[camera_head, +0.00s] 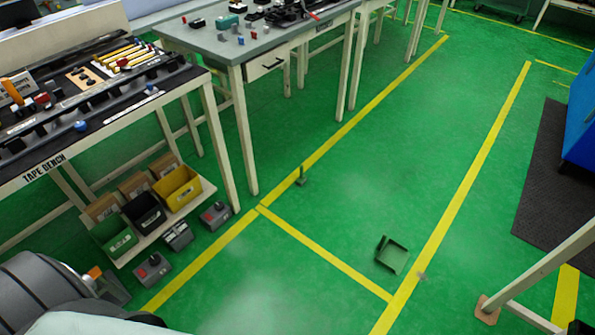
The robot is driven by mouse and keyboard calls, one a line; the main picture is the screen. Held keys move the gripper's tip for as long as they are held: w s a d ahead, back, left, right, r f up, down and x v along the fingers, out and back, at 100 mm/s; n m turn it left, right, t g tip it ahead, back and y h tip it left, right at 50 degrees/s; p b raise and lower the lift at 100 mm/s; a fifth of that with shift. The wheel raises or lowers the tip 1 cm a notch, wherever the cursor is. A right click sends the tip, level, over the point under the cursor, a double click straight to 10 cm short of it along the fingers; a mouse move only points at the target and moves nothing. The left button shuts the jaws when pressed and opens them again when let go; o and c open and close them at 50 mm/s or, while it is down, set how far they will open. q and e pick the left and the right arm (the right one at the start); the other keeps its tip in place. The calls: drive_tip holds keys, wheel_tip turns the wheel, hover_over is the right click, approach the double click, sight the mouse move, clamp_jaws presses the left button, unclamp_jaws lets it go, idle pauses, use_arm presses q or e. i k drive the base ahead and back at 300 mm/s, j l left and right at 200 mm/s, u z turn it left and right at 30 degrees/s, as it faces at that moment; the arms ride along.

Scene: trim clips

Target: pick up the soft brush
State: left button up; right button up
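A small dark upright piece on a low dark green base (301,177) stands on the green floor, close to the yellow line in the middle. It may be the soft brush, but it is too small to tell. A green dustpan-like tray (392,255) lies on the floor to its lower right, apart from it. No other thing here is clearly a brush. Neither of my grippers is in view.
The tape bench (90,133) is at left, crowded with tools. Bins, including a yellow bin (178,187), sit on its low shelf. A grey table (225,55) stands behind. A blue cabinet (580,125) and dark mat (537,185) are at right.

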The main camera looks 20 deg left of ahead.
sight(301, 180)
drive_tip(key=i+j+u, duration=0.25)
drive_tip(key=i, duration=0.75)
drive_tip(key=i+u, duration=0.25)
drive_tip(key=i, duration=0.8)
